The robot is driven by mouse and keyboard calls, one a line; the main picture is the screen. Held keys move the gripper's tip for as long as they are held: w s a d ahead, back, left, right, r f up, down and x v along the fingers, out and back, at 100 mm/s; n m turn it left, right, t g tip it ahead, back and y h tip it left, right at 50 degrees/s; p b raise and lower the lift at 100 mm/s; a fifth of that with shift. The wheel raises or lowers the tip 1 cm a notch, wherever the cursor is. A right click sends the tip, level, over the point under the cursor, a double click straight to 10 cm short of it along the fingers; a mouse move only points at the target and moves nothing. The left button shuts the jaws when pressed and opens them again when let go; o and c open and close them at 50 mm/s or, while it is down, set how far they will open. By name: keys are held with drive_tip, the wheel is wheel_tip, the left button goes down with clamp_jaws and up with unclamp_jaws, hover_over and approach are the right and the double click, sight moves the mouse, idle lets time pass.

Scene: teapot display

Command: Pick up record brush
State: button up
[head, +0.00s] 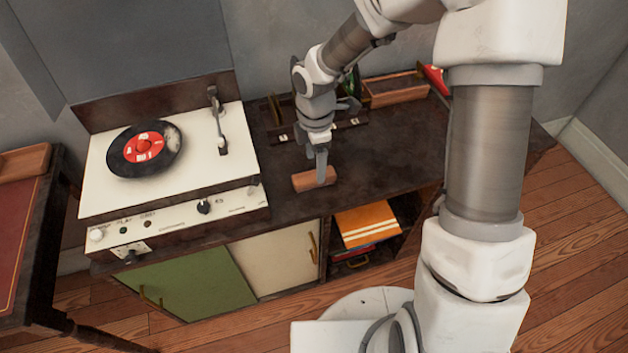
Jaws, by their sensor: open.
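The record brush appears to be the small brown wooden block (305,181) lying on the dark cabinet top, right of the record player. My gripper (322,172) points down directly over its right part. The jaws are open. A finger overlaps the block in the head view, so I cannot tell whether it touches the block or how the far finger sits.
The record player (230,176) with a red-labelled record (143,149) stands left on the cabinet (375,165). Behind my gripper are a dark rack (283,118), a wooden box (395,96) and a red item (436,80). The cabinet top right of the block is clear.

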sight(314, 175)
drive_tip(key=shift+a+f+b, duration=0.2)
drive_tip(key=shift+f+b, duration=0.7)
drive_tip(key=shift+f, duration=1.85)
clamp_jaws()
